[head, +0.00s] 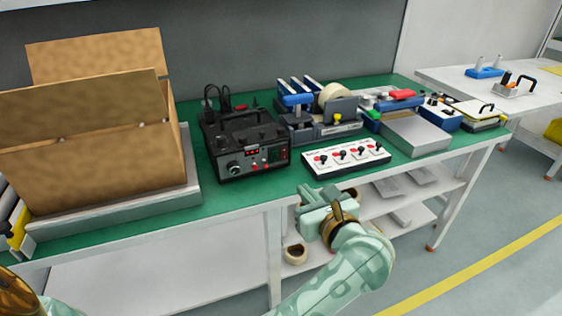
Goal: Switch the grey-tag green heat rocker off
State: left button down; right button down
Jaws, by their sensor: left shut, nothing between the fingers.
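A black box-shaped unit (240,140) stands on the green bench top, with a dial (235,168) and small red display on its front. A small green part (274,155) shows at the right of that front; it may be a rocker, but its position is too small to tell. I cannot make out a grey tag. My left gripper (311,200) is shut and empty, in front of the bench edge, below and right of the black unit and apart from it. My right gripper is not in view.
A white panel with several black levers (345,157) lies near the bench front edge. A blue-grey machine with a tape roll (334,97) stands behind it. An open cardboard box (90,150) fills the left. More devices and a white table (480,80) are right.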

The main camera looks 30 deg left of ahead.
aim_at(275, 155)
pick_arm(q)
jog(key=shift+a, duration=0.1)
